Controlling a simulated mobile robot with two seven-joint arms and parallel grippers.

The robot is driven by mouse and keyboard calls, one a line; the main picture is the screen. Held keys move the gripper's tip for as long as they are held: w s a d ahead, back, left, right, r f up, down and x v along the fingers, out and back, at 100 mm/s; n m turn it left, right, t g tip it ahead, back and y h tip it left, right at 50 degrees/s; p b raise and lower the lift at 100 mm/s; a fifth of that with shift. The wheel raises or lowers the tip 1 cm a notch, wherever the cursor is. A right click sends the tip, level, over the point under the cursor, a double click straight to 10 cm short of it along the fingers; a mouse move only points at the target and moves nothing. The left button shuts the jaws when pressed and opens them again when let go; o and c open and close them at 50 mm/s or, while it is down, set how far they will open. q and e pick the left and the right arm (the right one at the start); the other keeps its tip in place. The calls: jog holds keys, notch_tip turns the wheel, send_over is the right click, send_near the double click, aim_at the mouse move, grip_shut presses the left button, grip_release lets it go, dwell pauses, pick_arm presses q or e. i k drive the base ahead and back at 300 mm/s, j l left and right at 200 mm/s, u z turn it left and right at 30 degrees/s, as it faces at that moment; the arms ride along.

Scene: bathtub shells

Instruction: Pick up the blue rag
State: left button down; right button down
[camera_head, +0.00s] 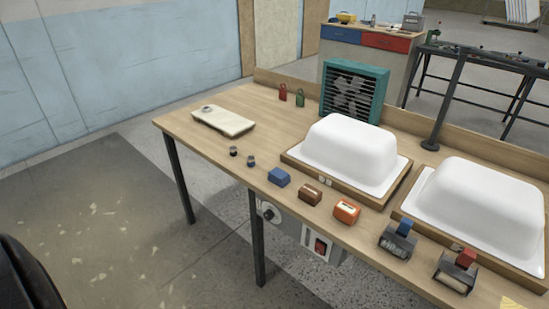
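A small blue block-shaped item (279,177), which looks like the folded blue rag, lies on the wooden workbench (215,145) near its front edge. It sits left of a brown block (310,194) and in front of the left white tub shell (350,150). Another small blue piece (405,227) sits on top of a dark holder (397,242) farther right. Neither of my grippers is in view.
An orange block (346,211) and a dark holder with a red top (457,270) line the front edge. A second tub shell (475,210) stands at right, a teal fan (353,91) behind.

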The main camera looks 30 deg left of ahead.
aim_at(277, 176)
jog(key=u, duration=1.05)
jog(key=z, duration=1.5)
jog(key=u, duration=1.5)
